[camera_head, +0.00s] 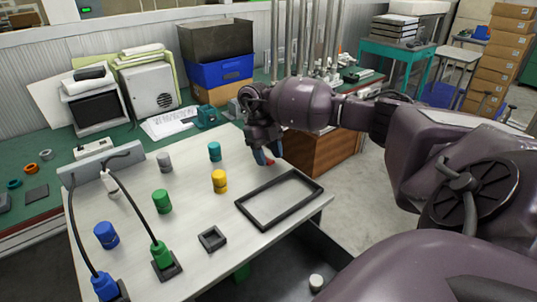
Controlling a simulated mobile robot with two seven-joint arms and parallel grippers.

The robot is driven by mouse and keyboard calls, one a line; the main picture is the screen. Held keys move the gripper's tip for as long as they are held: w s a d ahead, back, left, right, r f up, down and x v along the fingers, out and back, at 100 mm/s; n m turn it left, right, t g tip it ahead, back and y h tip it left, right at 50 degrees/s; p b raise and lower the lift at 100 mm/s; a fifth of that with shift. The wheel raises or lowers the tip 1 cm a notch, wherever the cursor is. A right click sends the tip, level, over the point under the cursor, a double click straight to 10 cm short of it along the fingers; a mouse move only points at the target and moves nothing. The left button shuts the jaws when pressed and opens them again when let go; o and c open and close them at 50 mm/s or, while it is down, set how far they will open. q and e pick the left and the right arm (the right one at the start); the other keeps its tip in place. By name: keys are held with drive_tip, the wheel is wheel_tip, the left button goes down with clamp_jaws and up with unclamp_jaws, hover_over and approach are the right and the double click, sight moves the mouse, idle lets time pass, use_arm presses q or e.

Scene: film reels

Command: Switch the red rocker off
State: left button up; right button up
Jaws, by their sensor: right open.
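My right gripper (264,158) reaches in from the right over the far right part of the light table (190,235). It is open, with its fingers pointing down. A small red piece (270,161) shows right at its fingertips. I cannot tell whether this is the red rocker, or whether the fingers touch it. The gripper hides the area behind it. My left gripper is not in view.
Green, blue, grey, teal and yellow (219,183) cylinders stand on the table. A black frame (245,220) and a small black square (212,239) lie at the front. Dark cables run from a grey bar (85,170) to blue and green plugs.

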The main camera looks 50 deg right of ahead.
drive_tip(key=v, duration=1)
drive_tip(key=shift+r, duration=0.35)
